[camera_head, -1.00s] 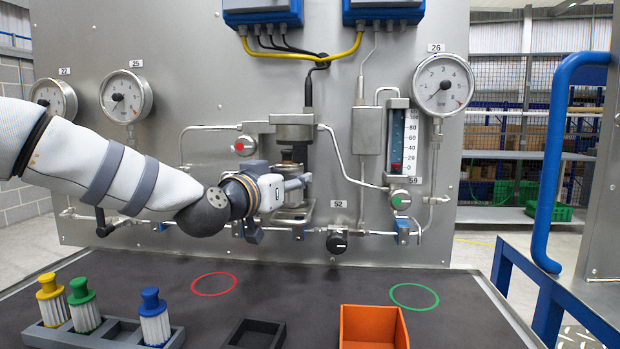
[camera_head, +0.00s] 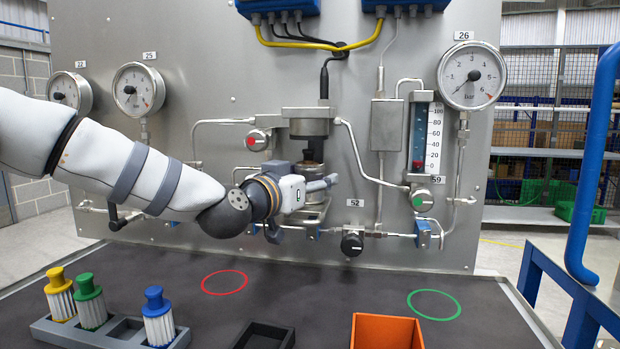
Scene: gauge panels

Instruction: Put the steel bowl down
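The steel bowl (camera_head: 313,171) is at the middle of the panel, below the steel filter head (camera_head: 306,124). A dark part shows between the head and the bowl. My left gripper (camera_head: 322,185) comes in from the left, with its fingers across the bowl. It appears shut on the bowl; the fingers hide much of it, and the far finger is hard to see. The bowl looks upright and is well above the dark bench top (camera_head: 330,290). My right gripper is not in view.
A red ring (camera_head: 225,282) and a green ring (camera_head: 434,305) mark clear bench areas. In front stand a filter rack (camera_head: 105,338), a black tray (camera_head: 264,336) and an orange bin (camera_head: 386,332). Pipes, a black knob (camera_head: 352,243) and a blue handle (camera_head: 590,170) are nearby.

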